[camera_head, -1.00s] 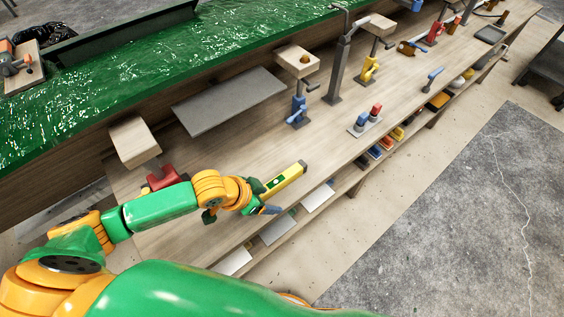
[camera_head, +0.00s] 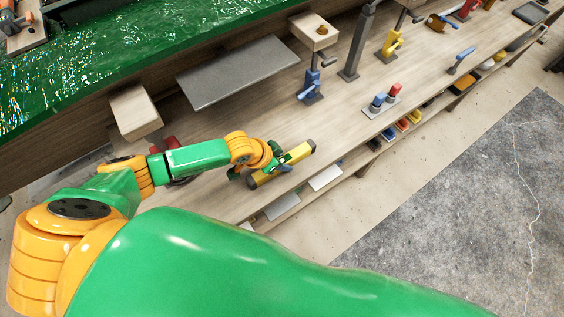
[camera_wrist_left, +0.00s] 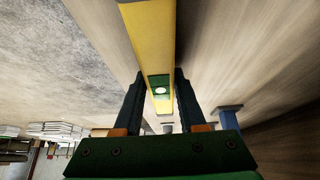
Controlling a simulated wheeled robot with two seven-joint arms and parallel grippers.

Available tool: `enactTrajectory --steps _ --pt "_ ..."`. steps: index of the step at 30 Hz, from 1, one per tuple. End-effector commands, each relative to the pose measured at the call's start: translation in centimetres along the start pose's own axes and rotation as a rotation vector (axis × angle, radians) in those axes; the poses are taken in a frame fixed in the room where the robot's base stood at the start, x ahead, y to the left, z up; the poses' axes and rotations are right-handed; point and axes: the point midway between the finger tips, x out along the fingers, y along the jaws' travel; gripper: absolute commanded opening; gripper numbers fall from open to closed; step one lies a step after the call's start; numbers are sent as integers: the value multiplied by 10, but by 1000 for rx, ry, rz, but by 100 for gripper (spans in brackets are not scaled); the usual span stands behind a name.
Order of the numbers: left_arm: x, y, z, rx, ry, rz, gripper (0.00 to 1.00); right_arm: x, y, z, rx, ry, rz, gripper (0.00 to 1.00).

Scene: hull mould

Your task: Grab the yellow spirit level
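The yellow spirit level (camera_head: 302,151) lies near the bench's front edge, slanting up to the right. My left gripper (camera_head: 272,167) is over its middle, with a yellow end showing on either side. In the left wrist view the level (camera_wrist_left: 152,40) runs from the top edge down between my two dark fingers, its round vial in a green part between the fingertips. The fingers of my left gripper (camera_wrist_left: 160,78) sit against both sides with no clear gap. I cannot tell whether the level is lifted. My right gripper is not in view.
A red clamp (camera_head: 166,146) is behind my forearm. A grey plate (camera_head: 240,72), a blue clamp (camera_head: 311,85) and a small block with red and blue pieces (camera_head: 381,102) stand farther along the bench.

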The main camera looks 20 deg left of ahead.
Motion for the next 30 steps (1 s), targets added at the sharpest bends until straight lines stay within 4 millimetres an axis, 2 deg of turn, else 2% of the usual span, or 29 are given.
enactTrajectory --steps 1,3,4,13,17,20,21,27,30 --pt "0 0 0 0 0 0 24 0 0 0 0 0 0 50" --pt "0 0 0 0 0 0 5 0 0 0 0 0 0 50" --pt "0 0 0 0 0 0 0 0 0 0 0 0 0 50" --pt "0 0 0 0 1 0 0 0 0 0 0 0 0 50" --pt "-7 0 -5 0 4 0 0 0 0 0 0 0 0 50" --pt "-22 0 -14 2 5 0 0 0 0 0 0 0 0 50" --pt "-33 0 -17 2 5 0 0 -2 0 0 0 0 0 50" --pt "-104 12 -4 4 -1 -2 0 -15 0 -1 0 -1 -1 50" --pt "-130 20 20 4 -8 -3 0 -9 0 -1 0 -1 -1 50"
